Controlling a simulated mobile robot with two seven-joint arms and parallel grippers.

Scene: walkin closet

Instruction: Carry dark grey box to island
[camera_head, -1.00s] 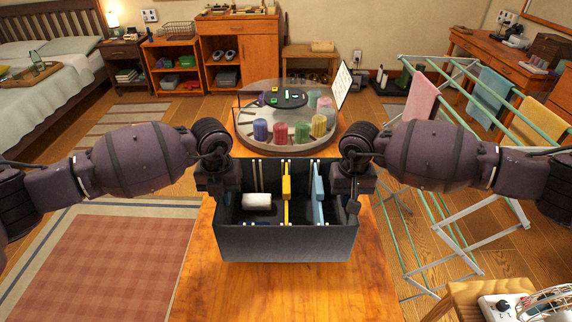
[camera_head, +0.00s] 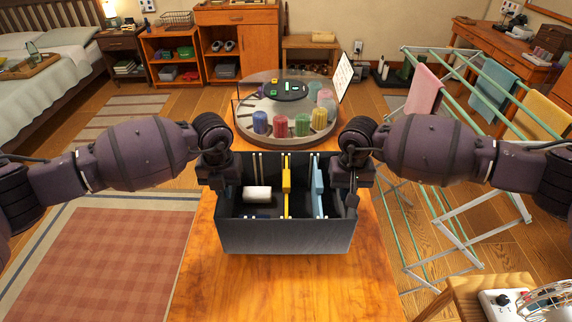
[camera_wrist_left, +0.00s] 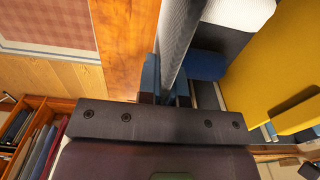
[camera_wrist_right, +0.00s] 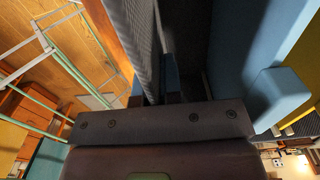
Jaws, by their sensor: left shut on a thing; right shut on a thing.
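The dark grey box (camera_head: 285,238) is an open-topped box with dividers, in the middle of the head view. A white roll and yellow and blue pieces are inside it. My left gripper (camera_head: 222,182) is shut on the box's left wall, which also shows in the left wrist view (camera_wrist_left: 185,40). My right gripper (camera_head: 350,182) is shut on the right wall, which also shows in the right wrist view (camera_wrist_right: 138,35). The box looks level over the long wooden top, seemingly the island (camera_head: 285,290). I cannot tell whether its underside touches the wood.
A round glass-topped turntable (camera_head: 247,128) with coloured cylinders stands just beyond the box. Bare wood shows in front of the box. A checked rug (camera_head: 95,265) lies at left.

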